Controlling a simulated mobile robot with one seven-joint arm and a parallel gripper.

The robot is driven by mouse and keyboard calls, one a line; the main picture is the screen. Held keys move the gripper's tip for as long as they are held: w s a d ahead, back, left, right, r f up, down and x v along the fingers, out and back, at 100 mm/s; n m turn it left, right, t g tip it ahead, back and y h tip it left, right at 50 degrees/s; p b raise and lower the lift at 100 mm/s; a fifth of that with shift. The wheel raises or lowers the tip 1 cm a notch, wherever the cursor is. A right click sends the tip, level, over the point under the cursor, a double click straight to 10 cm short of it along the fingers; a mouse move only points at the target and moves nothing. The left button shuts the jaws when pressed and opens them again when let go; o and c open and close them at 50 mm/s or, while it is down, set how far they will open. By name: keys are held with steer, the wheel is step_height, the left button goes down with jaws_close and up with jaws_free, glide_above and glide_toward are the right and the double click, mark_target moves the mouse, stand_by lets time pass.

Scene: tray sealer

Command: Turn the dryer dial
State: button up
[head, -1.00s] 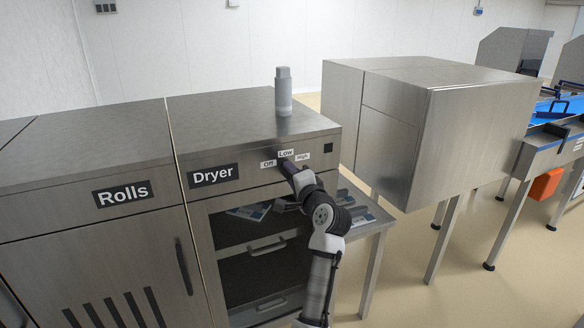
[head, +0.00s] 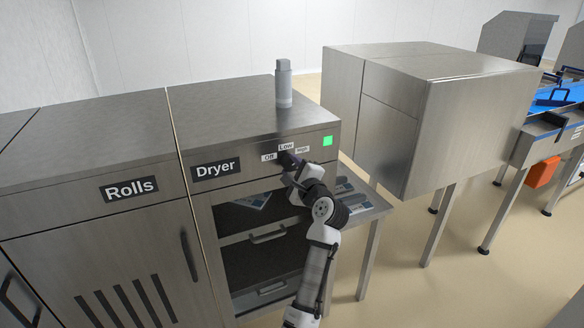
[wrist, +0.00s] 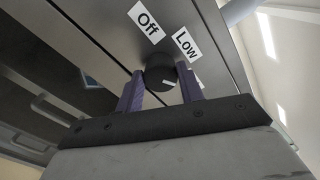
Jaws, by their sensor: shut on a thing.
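The dryer dial (wrist: 160,72) is a black round knob with a short white mark, which shows at its lower right in the wrist view. My gripper (wrist: 160,70) is shut on the dial, one purple finger on each side. In the head view my gripper (head: 289,170) is at the dryer's front panel and covers most of the dial. A square light (head: 327,141) on the panel is lit green.
A grey bottle (head: 284,85) stands on top of the dryer (head: 225,115). Below the panel is an open bay with drawers. The Rolls cabinet (head: 85,225) adjoins on the left. A large steel box (head: 460,125) stands on legs at the right.

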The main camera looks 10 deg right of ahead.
steer(key=shift+f, duration=0.1)
stand_by(0.3)
steer(key=o, duration=1)
steer(key=shift+s+d, duration=0.15)
steer(key=shift+s, duration=0.35)
steer(key=b+v, duration=0.4)
steer(key=v, duration=0.8)
steer(key=shift+s+d, duration=0.1)
steer(key=shift+s, duration=0.3)
